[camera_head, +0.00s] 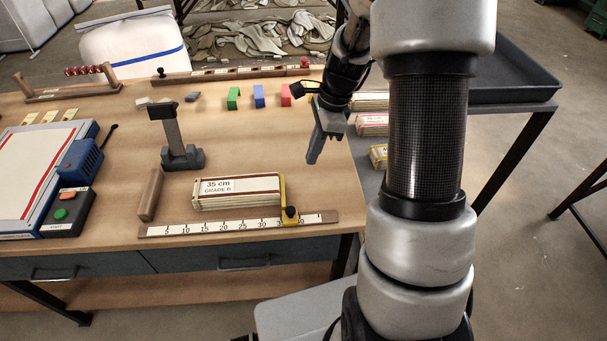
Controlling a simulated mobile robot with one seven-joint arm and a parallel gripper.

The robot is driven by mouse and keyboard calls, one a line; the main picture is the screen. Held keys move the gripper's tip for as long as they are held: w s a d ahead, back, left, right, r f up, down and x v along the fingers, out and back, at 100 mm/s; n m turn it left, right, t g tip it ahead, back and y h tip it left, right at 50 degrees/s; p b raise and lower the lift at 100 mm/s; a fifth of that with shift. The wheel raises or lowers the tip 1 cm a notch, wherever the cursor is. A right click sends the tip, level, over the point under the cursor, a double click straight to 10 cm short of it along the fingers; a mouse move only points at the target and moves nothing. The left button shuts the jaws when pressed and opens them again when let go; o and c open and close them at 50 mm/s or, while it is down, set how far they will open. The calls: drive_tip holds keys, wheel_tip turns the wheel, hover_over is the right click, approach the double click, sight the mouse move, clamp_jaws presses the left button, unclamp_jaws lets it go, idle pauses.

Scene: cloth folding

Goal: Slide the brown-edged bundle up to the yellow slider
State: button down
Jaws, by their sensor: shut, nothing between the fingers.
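The brown-edged bundle (236,200) is a flat cream stack with a label reading 35 cm, grade B. It lies on the bench just behind the white ruler (205,229). The yellow slider (283,190), with a dark knob, stands on the ruler near its right end. The bundle's right end is at the slider's upright; I cannot tell if they touch or a thin gap is left. My gripper (312,158) is shut and empty, pointing down, above and to the right of the bundle and slider, apart from both.
A wooden block (151,195) stands left of the bundle, with a grey post stand (180,150) behind. A button box (68,213) is at left. Green (233,98), blue (259,96) and red clips stand behind. More bundles (372,124) lie on a grey surface at right.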

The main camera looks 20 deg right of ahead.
sight(279, 188)
drive_tip(key=b+x, duration=0.1)
drive_tip(key=x, duration=0.9)
drive_tip(key=shift+a+f, duration=0.15)
drive_tip(key=shift+f, duration=0.1)
drive_tip(key=a, duration=0.2)
drive_tip(key=shift+w+a+r, duration=0.25)
drive_tip(key=shift+a+r, duration=0.05)
drive_tip(key=shift+w+a, duration=0.1)
drive_tip(key=shift+a, duration=0.5)
drive_tip(key=shift+w+a+p, duration=0.15)
drive_tip(key=shift+a+p, duration=0.15)
drive_tip(key=shift+a, duration=0.7)
drive_tip(key=shift+d, duration=0.1)
drive_tip(key=d, duration=0.3)
drive_tip(key=d+r, duration=0.1)
drive_tip(key=shift+s+d, duration=0.2)
drive_tip(key=shift+s, duration=0.05)
drive_tip(key=v, duration=0.8)
drive_tip(key=shift+r+p, duration=0.4)
drive_tip(key=shift+p, duration=0.05)
